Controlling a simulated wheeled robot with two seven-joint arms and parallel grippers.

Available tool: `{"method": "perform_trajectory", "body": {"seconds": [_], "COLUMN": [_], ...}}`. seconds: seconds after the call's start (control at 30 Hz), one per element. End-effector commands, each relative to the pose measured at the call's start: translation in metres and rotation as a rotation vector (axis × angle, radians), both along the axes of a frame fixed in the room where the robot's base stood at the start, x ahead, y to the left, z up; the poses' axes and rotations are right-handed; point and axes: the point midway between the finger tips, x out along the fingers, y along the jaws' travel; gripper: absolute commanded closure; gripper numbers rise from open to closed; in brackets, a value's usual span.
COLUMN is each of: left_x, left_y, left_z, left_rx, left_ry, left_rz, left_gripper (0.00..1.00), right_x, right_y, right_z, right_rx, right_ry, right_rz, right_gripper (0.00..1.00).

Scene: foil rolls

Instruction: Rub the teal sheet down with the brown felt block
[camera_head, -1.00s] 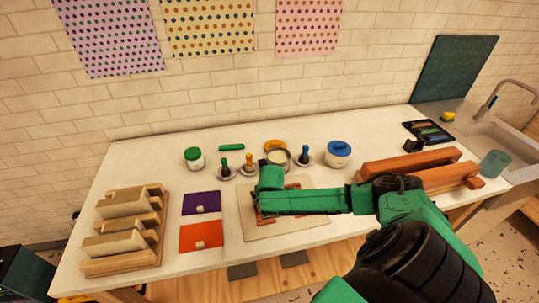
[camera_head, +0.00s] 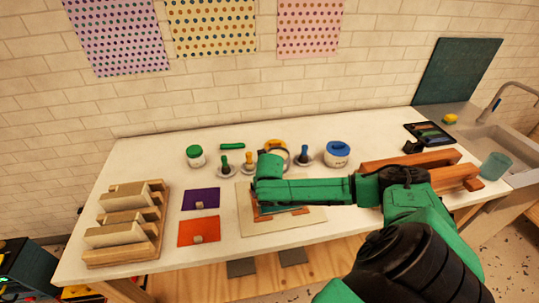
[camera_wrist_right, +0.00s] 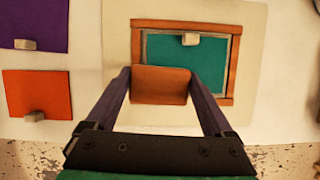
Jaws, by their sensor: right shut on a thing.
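My right gripper (camera_wrist_right: 160,92) is shut on the brown felt block (camera_wrist_right: 160,84), with a finger on each side of it. In the right wrist view the block covers part of the near side of the brown wooden frame around the teal sheet (camera_wrist_right: 184,56). I cannot tell whether it touches the sheet. The sheet has a grey border, and a small beige piece (camera_wrist_right: 190,38) lies at its far edge. In the head view my right arm hides most of the sheet and the block. My left gripper is not in view.
The frame lies on a beige board (camera_head: 300,225). Purple (camera_head: 201,199) and orange (camera_head: 199,231) sheets lie left of it, beside a wooden rack (camera_head: 122,258). Jars and stamp-like tools stand behind. Reddish-brown wooden bars (camera_head: 410,158) lie to the right.

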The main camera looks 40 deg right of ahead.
Motion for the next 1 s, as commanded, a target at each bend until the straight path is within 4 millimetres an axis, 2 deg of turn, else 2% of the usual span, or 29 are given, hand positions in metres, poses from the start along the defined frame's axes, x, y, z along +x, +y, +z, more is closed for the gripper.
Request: {"method": "perform_trajectory", "body": {"seconds": [0.4,1.0], "left_x": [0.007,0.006], "left_y": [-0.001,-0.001], "left_z": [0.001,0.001], "left_rx": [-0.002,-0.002], "left_ry": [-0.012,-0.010], "left_rz": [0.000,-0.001], "left_gripper": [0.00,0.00], "right_x": [0.005,0.006], "right_y": [-0.002,-0.002], "right_z": [0.035,0.037], "right_rx": [-0.001,-0.001], "right_ry": [-0.001,-0.002], "right_rz": [-0.012,-0.013], "right_gripper": [0.65,0.65]}}
